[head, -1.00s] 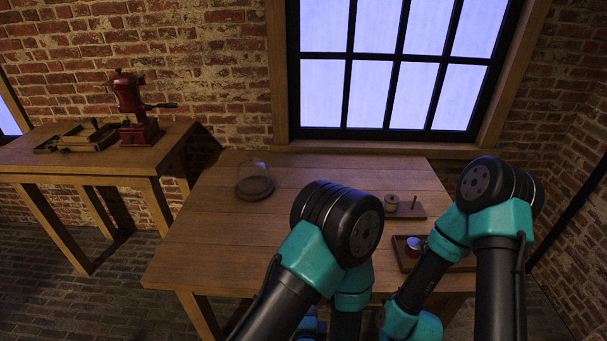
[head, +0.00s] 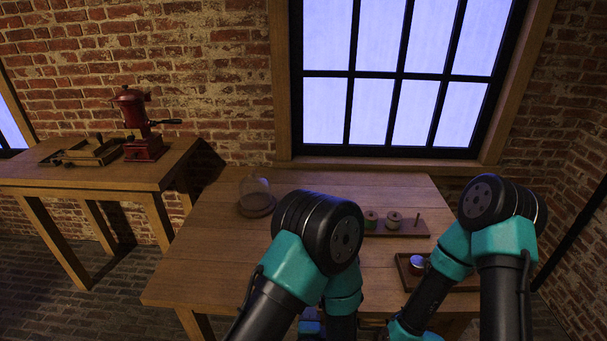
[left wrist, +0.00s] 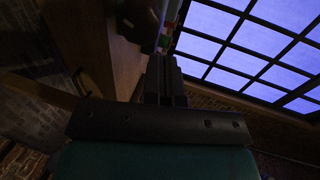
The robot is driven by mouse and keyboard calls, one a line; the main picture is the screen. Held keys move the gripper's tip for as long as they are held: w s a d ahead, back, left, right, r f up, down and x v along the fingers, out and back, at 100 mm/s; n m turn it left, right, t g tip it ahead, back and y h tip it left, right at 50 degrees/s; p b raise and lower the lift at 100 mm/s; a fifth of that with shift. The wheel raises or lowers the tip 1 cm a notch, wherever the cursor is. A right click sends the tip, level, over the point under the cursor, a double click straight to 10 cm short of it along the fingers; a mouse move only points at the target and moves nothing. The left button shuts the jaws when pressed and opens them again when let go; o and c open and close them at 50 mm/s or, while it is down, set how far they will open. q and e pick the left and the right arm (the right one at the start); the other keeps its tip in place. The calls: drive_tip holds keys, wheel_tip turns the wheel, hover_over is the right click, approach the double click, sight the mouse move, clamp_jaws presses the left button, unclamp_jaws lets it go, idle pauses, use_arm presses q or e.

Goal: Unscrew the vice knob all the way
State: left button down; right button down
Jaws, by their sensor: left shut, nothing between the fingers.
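I cannot make out the vice or its knob in either view; my arms cover the front of the table. In the left wrist view my left gripper (left wrist: 165,68) shows as dark fingers, shut with nothing between them. A dark, unclear shape (left wrist: 140,22) is just beyond the fingertips at the upper left. In the head view the left forearm bends down toward the table's front edge. My right arm also bends down at the right, and its fingers are out of sight.
A wooden table (head: 210,265) holds a glass dome (head: 256,192) at the back left, a board with spools and a peg (head: 418,228), and a tray (head: 464,286) with a small jar (head: 417,262). A side table (head: 85,178) bears a red grinder (head: 145,150). The table's left part is clear.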

use_arm(q)
drive_tip(key=shift+w, duration=1.55)
drive_tip(key=shift+f, duration=0.1)
drive_tip(key=shift+a, duration=0.8)
drive_tip(key=shift+a, duration=0.8)
drive_tip(key=shift+a+r, duration=0.1)
drive_tip(key=shift+r, duration=0.25)
idle(0.3)
drive_tip(key=v, duration=0.3)
drive_tip(key=f+v, duration=0.1)
drive_tip(key=v, duration=0.1)
drive_tip(key=shift+s+f, duration=0.1)
drive_tip(key=shift+s, duration=0.45)
